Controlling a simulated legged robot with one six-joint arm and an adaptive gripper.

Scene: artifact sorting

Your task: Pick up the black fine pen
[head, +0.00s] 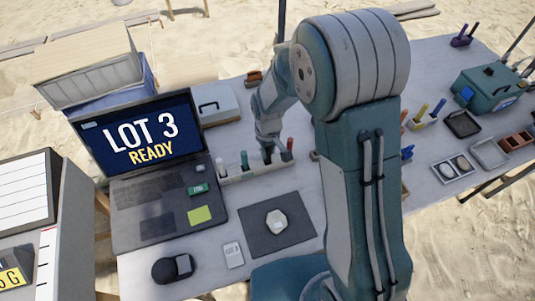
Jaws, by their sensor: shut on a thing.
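My gripper (270,150) is over the pen rack (258,174) behind the grey mat, pointing down. The rack holds several upright pens, among them a green one (244,160) and a red-tipped one (290,147). My gripper is shut on a dark, thin thing in the rack, which looks like the black fine pen; the fingers and arm hide most of it. I cannot tell whether it still sits in its slot.
An open laptop (152,200) stands left of the rack. A grey mat (256,239) with a pale stone (277,221) lies in front. A light case (212,107) is behind. Trays and a teal toolbox (489,88) are at right.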

